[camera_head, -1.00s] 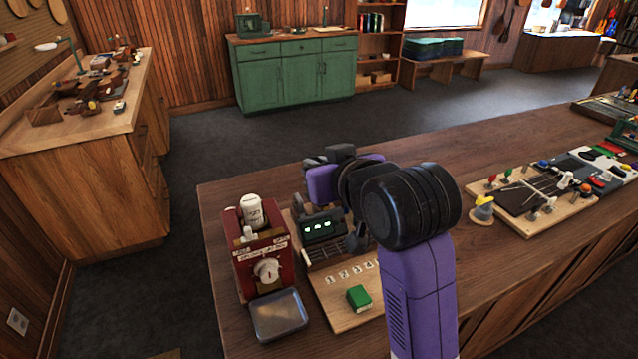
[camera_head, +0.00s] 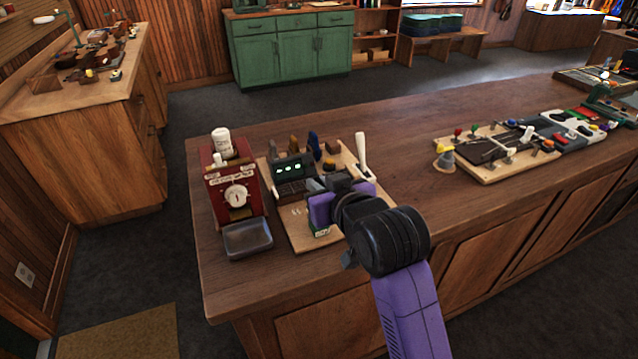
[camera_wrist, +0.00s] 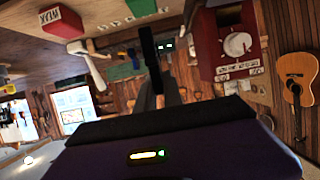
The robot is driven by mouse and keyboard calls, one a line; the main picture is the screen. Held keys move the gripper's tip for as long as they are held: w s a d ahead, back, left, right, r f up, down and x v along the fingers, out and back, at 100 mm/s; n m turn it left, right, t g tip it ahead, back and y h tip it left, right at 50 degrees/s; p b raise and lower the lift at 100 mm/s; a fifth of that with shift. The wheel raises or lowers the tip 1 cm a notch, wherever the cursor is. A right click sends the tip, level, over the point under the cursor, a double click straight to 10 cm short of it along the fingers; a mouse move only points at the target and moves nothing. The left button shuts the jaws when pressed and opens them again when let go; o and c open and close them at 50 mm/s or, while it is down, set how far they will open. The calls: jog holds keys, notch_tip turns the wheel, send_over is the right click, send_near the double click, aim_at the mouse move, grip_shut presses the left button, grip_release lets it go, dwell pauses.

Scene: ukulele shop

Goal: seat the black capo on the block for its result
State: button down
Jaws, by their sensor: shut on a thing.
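My gripper (camera_wrist: 158,95) is shut on the black capo (camera_wrist: 149,50), a dark upright bar at the fingertips in the wrist view. In the head view my gripper (camera_head: 322,186) is low over the wooden test board (camera_head: 299,238), and the capo is hard to make out there. A green block (camera_head: 318,232) on the board's front part is partly hidden behind my purple gripper body. The wrist view shows a red block (camera_wrist: 62,20) lettered "WEAK" and a green block (camera_wrist: 143,6); whether the capo touches any block cannot be told.
A small display (camera_head: 291,168) with green lights stands on the board, with several pegs behind it and a white lever (camera_head: 362,155) at right. A red dial machine (camera_head: 235,193) and grey tray (camera_head: 247,238) are at left.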

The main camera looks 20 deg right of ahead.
jog(key=shift+f+b, duration=2.85)
jog(key=shift+w+r+p, duration=0.1)
jog(key=shift+p, duration=0.55)
jog(key=shift+f+b, duration=0.4)
jog(key=shift+f, duration=0.25)
jog(key=c, duration=1.8)
grip_release()
jog(key=shift+o, duration=0.2)
jog(key=p+v, duration=0.6)
jog(key=v, duration=0.5)
